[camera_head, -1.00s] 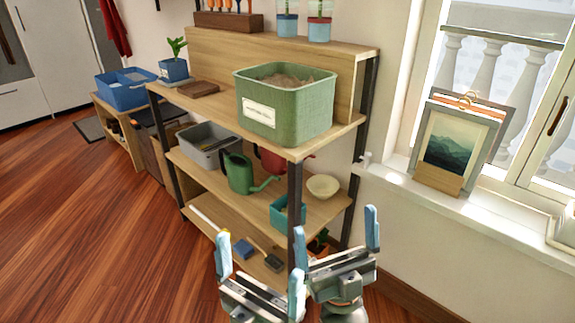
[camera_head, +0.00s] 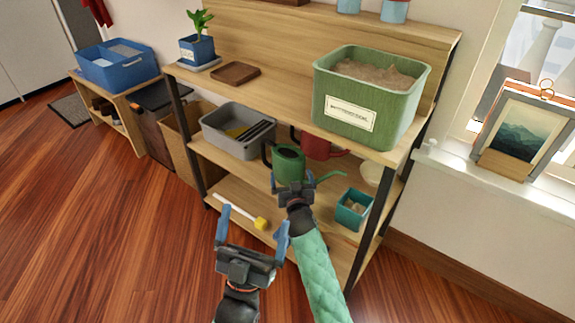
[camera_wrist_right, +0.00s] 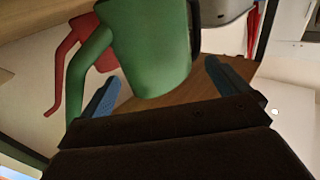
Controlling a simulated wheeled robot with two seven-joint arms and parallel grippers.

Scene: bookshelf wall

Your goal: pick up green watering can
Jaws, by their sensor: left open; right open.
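The green watering can (camera_head: 288,161) stands on the middle shelf (camera_head: 235,174) of the wooden rack, its thin spout pointing right. My right gripper (camera_head: 293,182) is open in front of the can, and its wrist hides the can's lower part. In the right wrist view the can (camera_wrist_right: 152,45) fills the space ahead, with the blue fingers (camera_wrist_right: 161,75) apart on either side of its near end. I cannot tell whether they touch it. My left gripper (camera_head: 252,230) is open and empty, lower and nearer, in front of the rack.
A red watering can (camera_head: 317,147) is close behind the green one. A grey bin (camera_head: 215,137) stands to its left, a teal pot (camera_head: 352,209) to its right. A green planter (camera_head: 328,85) sits on the shelf above.

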